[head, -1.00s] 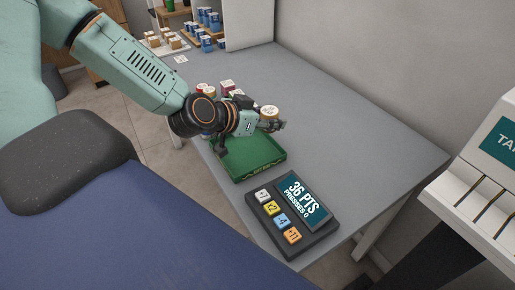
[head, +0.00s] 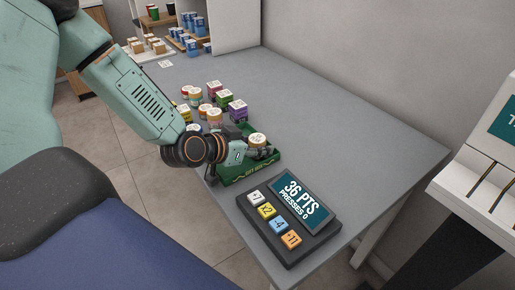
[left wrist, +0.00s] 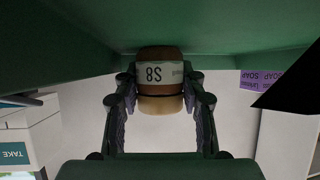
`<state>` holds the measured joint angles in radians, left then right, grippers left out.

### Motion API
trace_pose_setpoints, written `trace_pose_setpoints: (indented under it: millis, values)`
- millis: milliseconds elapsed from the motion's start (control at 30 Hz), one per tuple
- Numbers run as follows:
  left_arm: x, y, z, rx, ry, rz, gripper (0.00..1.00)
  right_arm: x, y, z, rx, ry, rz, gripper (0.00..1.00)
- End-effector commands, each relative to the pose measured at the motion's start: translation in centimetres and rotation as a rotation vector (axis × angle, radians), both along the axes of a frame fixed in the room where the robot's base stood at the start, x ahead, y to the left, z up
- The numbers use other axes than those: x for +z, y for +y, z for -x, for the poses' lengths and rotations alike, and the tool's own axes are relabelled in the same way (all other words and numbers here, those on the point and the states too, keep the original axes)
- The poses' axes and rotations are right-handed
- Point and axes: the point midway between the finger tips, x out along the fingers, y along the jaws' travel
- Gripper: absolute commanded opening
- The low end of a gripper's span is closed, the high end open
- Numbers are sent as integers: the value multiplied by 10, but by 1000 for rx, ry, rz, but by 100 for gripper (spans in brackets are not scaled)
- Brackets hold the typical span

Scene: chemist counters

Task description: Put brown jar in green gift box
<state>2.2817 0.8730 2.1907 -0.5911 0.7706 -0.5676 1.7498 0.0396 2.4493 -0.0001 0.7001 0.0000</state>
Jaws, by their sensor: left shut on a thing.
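The brown jar (left wrist: 160,85) is between the two fingers of my left gripper (left wrist: 160,110) in the left wrist view, its label reading 8S or similar, upside down. In the head view the jar's pale lid (head: 257,140) shows at the gripper's end, over the green gift box (head: 250,173). My left gripper (head: 250,152) is shut on the jar and reaches in at the box's left and middle. The arm hides part of the box, and I cannot tell whether the jar touches its floor. My right gripper is not in view.
Several small jars and boxes, one a purple box (head: 238,109), stand just behind the gift box. A keypad with a screen (head: 290,215) lies in front of it. The grey counter (head: 340,140) is clear to the right. Shelves with blue cups (head: 190,45) are at the back.

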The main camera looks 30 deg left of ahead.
Motion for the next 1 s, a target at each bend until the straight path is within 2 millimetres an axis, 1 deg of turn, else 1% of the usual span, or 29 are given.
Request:
trace_pose_setpoints:
  millis: [133,300,333,400,433,767,867,1000]
  values:
    - [1,0,0,0,0,1,6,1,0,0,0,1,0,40]
    - [-4,0,0,0,1,1,6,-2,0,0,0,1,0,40]
    - [-3,0,0,0,1,1,43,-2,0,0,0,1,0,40]
    - [-3,0,0,0,1,1,49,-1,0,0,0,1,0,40]
    - [-2,0,0,0,1,1,50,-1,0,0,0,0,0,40]
    - [0,0,0,1,0,2,50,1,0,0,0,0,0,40]
    - [5,1,4,4,2,4,50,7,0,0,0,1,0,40]
    - [13,5,15,6,4,6,50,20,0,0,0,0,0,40]
